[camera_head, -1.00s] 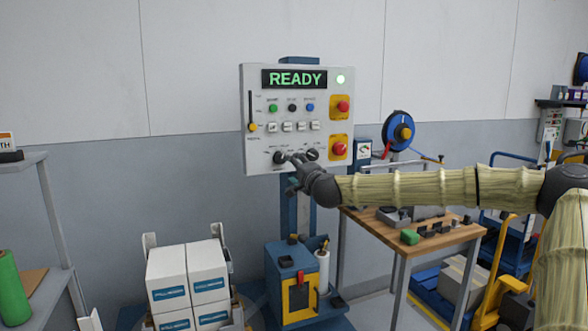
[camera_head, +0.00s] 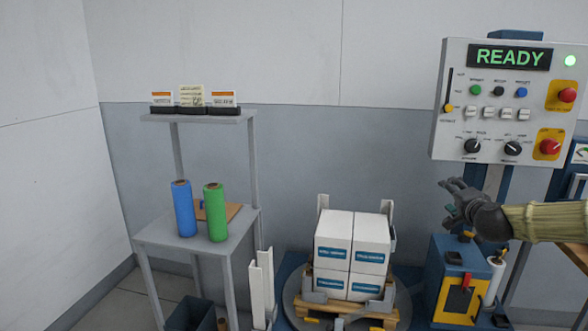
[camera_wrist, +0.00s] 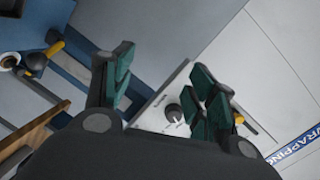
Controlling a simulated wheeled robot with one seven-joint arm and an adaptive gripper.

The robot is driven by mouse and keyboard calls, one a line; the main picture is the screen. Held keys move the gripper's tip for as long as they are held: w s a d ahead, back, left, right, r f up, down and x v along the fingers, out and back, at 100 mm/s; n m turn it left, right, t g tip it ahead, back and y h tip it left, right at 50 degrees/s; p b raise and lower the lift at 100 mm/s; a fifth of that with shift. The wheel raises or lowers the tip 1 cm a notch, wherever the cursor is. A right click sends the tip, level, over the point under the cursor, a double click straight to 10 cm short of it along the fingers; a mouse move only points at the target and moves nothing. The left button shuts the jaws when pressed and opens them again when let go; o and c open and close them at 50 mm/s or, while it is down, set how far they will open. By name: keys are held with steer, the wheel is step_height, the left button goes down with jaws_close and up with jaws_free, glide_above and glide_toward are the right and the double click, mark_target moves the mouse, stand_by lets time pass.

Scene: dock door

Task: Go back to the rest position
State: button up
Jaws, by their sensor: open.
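My arm reaches in from the right edge. The control panel (camera_head: 490,125) shows a green READY display and a lit green lamp. It carries a slider, several buttons, two black knobs and two red emergency buttons. In the wrist view my gripper (camera_wrist: 160,85) has its green-padded fingers spread apart with nothing between them. Part of the panel (camera_wrist: 158,118) with a black knob shows behind them.
White boxes (camera_head: 352,250) stand on a wooden pallet (camera_head: 345,308) on a turntable. A grey shelf stand (camera_head: 225,255) at left holds a blue roll (camera_head: 183,208) and a green roll (camera_head: 215,212). A blue cabinet (camera_head: 448,272) stands below my gripper. The wall between stand and panel is clear.

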steer(key=s+a+f+n+g+y+p, duration=0.1)
steer(key=s+a+f+n+g, duration=0.15)
steer(key=a+f, duration=0.6)
steer(key=s+a+f+n+g+y+p, duration=0.1)
steer(key=s+a+f+n+g, duration=0.25)
steer(key=f, duration=0.75)
steer(key=s+a+f+n+g+y+p, duration=0.1)
steer(key=s+a+f, duration=0.3)
steer(key=s+f, duration=0.25)
steer(key=s+a+f+n, duration=0.1)
steer(key=s+a+f, duration=0.35)
steer(key=f, duration=0.25)
steer(key=s+a+f+n+g+p, duration=0.1)
steer(key=s+a+f+n+g, duration=0.15)
steer(key=s+f, duration=0.55)
steer(key=s+a+f+n+g+p, duration=0.1)
steer(key=s+f+g, duration=0.2)
steer(key=s, duration=0.8)
steer(key=s+f+n+g+h+p, duration=0.1)
steer(key=s+f+n+g, duration=0.2)
steer(key=s, duration=1.6)
steer(key=shift+a+f, duration=0.3)
steer(key=shift+f, duration=0.15)
steer(key=shift+s+d, duration=0.1)
